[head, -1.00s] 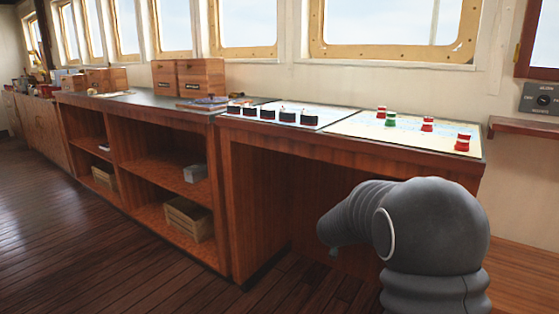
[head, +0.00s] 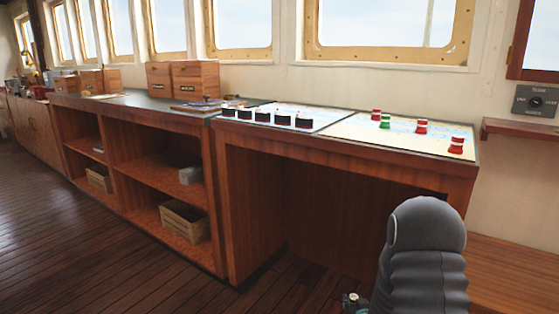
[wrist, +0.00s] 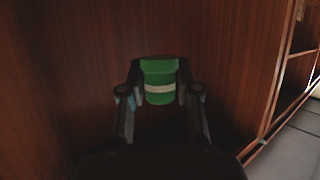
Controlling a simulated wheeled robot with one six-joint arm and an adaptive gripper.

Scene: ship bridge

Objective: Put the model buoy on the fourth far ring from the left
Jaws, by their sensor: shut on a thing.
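The model buoy (wrist: 159,82), green with a white band, is between the fingers of my gripper (wrist: 160,98) in the wrist view. The gripper is shut on it. In the head view only a small part of my gripper (head: 353,301) shows at the bottom edge, low in front of the desk; the held buoy cannot be made out there. On the right-hand chart (head: 350,131) stand three red buoys (head: 376,114), (head: 421,127), (head: 456,145) and a green one (head: 384,121). The far rings are too small to make out.
Several dark block-like models (head: 262,116) stand in a row on the left chart (head: 325,116). The desk (head: 250,190) has an open space below. Two wooden boxes (head: 195,81) stand further left. A narrow wall shelf (head: 520,130) juts out at right.

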